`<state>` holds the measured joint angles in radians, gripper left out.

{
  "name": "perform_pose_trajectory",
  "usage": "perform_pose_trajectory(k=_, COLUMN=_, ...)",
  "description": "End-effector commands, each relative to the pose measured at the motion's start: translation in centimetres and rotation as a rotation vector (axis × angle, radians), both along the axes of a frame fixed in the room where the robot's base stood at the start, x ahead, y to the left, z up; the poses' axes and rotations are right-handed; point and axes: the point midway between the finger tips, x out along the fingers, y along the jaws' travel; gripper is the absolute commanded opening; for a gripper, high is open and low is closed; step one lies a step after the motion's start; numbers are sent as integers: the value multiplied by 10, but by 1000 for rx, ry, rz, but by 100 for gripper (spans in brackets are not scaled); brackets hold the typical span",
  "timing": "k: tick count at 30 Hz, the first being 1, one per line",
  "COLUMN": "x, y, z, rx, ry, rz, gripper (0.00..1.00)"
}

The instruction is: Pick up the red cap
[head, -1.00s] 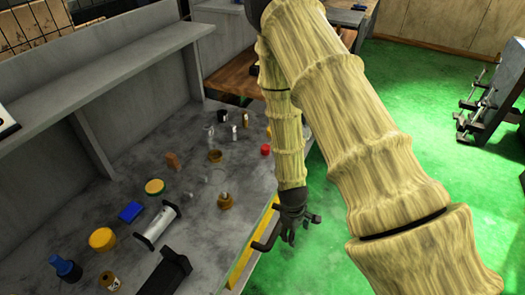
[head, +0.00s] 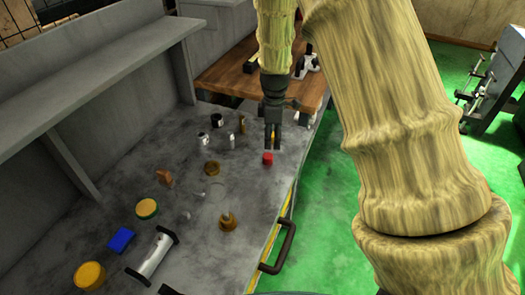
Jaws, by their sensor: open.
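The red cap (head: 268,158) is a small red cylinder standing on the grey bench top (head: 190,235), near its right edge. My gripper (head: 272,146) points downward just above and behind the cap in the head view. It is open, and its fingertips appear close to the cap. I cannot tell whether they touch it or how high they are above it.
Brown round parts (head: 211,168) and a brass-coloured piece (head: 228,222) stand left of the cap. Small cylinders (head: 217,120) are to its upper left. A blue block (head: 121,239) and a silver cylinder (head: 155,256) lie farther left. A black handle (head: 283,250) juts from the bench edge.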

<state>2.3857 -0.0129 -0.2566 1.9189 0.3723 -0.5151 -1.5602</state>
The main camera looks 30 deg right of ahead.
Motion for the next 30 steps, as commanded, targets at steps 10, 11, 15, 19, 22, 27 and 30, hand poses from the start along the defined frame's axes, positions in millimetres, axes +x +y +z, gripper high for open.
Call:
perform_pose_trajectory(k=10, x=-2, y=-5, z=-29, rx=5, ry=2, rz=1, gripper=62)
perform_pose_trajectory(k=11, x=-2, y=-6, z=-32, rx=5, ry=2, rz=1, gripper=62)
perform_pose_trajectory(k=15, x=-1, y=-5, z=-45, rx=5, ry=1, rz=1, gripper=62)
perform_pose_trajectory(k=19, x=-1, y=-5, z=-51, rx=4, ry=0, rz=2, gripper=62)
perform_pose_trajectory(k=22, x=0, y=-4, z=-53, rx=4, ry=0, rz=2, gripper=62)
perform_pose_trajectory(k=27, x=1, y=1, z=-64, rx=3, ry=2, rz=3, gripper=62)
perform_pose_trajectory(k=30, x=1, y=5, z=-74, rx=4, ry=2, rz=5, gripper=62)
